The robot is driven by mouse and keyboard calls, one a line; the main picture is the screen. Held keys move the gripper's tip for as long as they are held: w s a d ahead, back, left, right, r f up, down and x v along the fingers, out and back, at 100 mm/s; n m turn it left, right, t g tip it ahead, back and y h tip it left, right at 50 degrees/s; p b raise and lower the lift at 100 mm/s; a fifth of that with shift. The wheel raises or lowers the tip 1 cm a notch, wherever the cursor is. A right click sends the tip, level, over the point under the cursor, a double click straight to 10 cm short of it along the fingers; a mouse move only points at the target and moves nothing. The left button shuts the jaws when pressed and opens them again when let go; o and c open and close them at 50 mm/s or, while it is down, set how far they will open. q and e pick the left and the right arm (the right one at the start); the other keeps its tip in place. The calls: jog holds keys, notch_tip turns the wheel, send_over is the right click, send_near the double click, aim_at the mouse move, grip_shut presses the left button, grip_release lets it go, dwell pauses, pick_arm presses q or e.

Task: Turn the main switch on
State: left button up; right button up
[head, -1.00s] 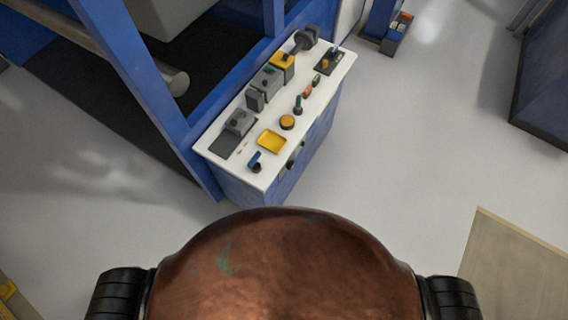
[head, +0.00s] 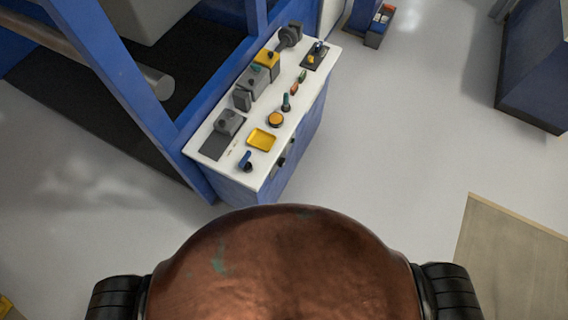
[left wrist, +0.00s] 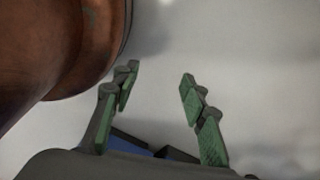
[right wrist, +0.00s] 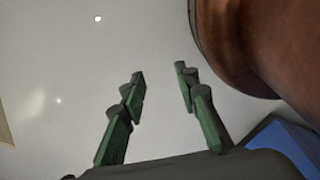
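A control cabinet with a white top (head: 222,165) and blue sides stands ahead of me, beside a blue machine frame. I cannot tell which control is the main switch. My left gripper (left wrist: 160,75) is open and empty over grey floor. My right gripper (right wrist: 159,72) is open and empty over grey floor. Neither gripper shows in the head view.
A blue block (head: 530,80) stands at right, and a beige panel (head: 510,255) lies nearer. The floor between is clear.

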jog(key=shift+s+a, duration=0.15)
jog(key=shift+a, duration=0.15)
